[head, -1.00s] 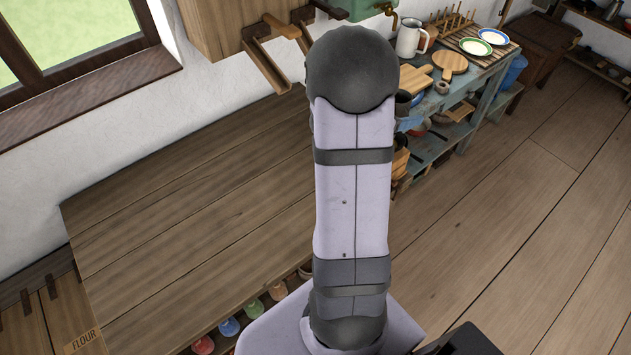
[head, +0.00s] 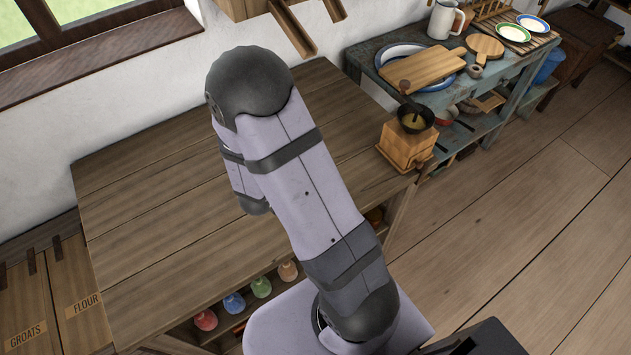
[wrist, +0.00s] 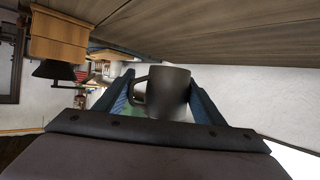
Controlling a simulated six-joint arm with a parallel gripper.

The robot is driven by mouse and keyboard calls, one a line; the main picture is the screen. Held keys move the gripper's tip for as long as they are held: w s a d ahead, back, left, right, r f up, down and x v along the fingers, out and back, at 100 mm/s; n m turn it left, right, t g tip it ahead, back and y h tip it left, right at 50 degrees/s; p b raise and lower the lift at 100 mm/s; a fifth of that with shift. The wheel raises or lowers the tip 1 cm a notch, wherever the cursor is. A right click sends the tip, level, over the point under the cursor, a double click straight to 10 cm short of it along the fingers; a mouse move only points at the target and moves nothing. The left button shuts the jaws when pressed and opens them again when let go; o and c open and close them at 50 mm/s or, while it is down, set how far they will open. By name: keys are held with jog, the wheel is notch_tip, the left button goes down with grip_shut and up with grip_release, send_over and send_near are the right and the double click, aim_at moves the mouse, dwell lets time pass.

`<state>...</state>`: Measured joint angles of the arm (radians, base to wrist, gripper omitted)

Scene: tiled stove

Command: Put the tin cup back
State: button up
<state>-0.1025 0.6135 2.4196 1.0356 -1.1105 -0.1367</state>
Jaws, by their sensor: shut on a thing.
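The dark grey tin cup (wrist: 168,92) is between the two blue fingers of my gripper (wrist: 162,80) in the wrist view. The gripper is shut on its body, and the cup's handle sticks out to the left in that picture. The wrist view looks upside down, with the wooden table top (wrist: 220,30) along its upper edge; the cup appears clear of it, though the gap is hard to judge. In the head view my arm hides both the gripper and the cup.
A wooden box grinder with a dark bowl (head: 405,148) stands at the table's right corner. A wooden wall shelf (head: 290,25) hangs above the table's back. A blue side table (head: 515,75) holds boards, plates and an enamel jug (head: 441,20). The table (head: 150,215) is largely bare.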

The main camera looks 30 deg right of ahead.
jog(key=shift+s+a+f, duration=0.4)
jog(key=shift+s+f, duration=0.25)
jog(key=shift+s, duration=0.15)
jog(key=shift+s+d+r+m+g+h, duration=0.35)
jog(key=shift+s+d+m+g, duration=0.1)
jog(key=shift+s+d+m, duration=0.15)
jog(key=shift+s+d+r+m+g+h, duration=0.3)
jog(key=shift+s+m+g, duration=0.2)
jog(key=shift+s, duration=0.2)
jog(key=shift+s+d+r+m+g+h, duration=0.25)
jog(key=shift+s+d+r+m+g, duration=0.2)
jog(key=shift+s+d+m, duration=0.15)
jog(key=shift+s+f, duration=0.1)
jog(key=shift+f, duration=2.9)
jog(key=shift+f, duration=2.1)
